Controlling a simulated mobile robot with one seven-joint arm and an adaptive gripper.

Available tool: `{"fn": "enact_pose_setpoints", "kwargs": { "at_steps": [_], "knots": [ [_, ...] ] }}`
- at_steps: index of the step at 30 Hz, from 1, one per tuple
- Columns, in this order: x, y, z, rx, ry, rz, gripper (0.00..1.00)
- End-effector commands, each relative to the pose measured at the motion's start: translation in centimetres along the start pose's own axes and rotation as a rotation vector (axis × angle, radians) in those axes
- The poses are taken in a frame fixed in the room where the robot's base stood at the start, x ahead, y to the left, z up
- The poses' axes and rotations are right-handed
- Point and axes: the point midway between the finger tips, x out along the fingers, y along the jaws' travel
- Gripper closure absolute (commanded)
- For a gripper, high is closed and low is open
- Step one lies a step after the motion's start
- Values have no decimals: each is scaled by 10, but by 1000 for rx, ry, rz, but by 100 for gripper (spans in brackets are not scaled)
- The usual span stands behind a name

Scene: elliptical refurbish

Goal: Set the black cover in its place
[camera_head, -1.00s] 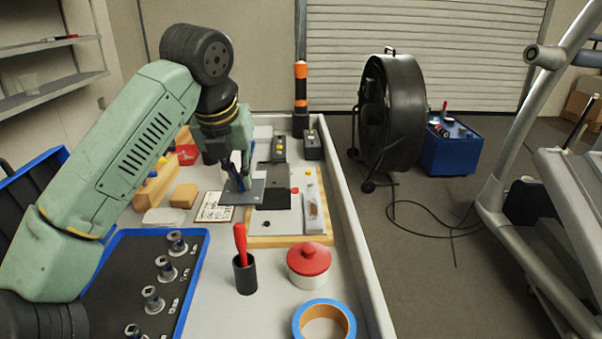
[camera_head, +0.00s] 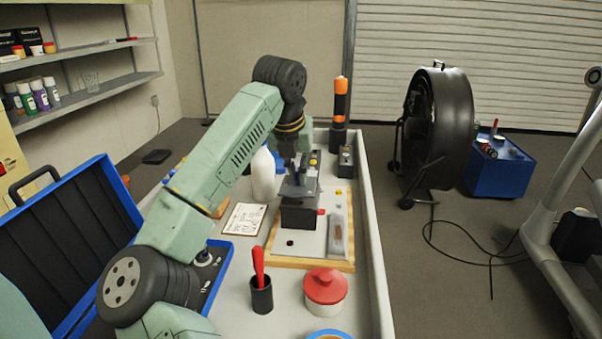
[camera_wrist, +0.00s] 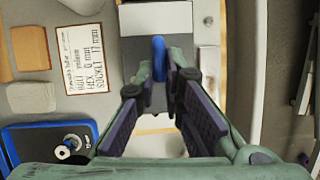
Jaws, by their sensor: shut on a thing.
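My gripper (camera_head: 299,172) is shut on the blue handle (camera_wrist: 160,55) of a flat dark grey plate, which appears to be the black cover (camera_head: 292,190). The plate also shows beneath the fingers in the wrist view (camera_wrist: 133,52). It is held over the wood-edged board (camera_head: 300,262), above a black area (camera_head: 300,216) on the board. Whether the plate touches the board cannot be told. My fingers hide part of the plate.
A white bottle (camera_head: 263,175) stands left of the plate, and a printed card (camera_head: 244,219) lies beside the board. A black cup with a red tool (camera_head: 261,292) and a red-lidded pot (camera_head: 325,290) stand in front. An orange-black torch (camera_head: 340,105) stands behind.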

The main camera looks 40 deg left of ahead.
Motion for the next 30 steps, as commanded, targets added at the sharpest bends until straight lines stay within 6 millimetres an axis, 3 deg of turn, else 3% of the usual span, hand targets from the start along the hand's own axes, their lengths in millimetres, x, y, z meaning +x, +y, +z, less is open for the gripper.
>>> {"fn": "enact_pose_setpoints", "kwargs": {
  "at_steps": [6,15,26,27,30],
  "knots": [
    [10,-4,16,0,0,0,100],
    [40,-2,3,0,0,-2,100],
    [46,-2,1,0,-1,0,100],
    [44,-2,1,0,-1,0,89],
    [44,-2,1,0,-1,-1,82]
  ]
}}
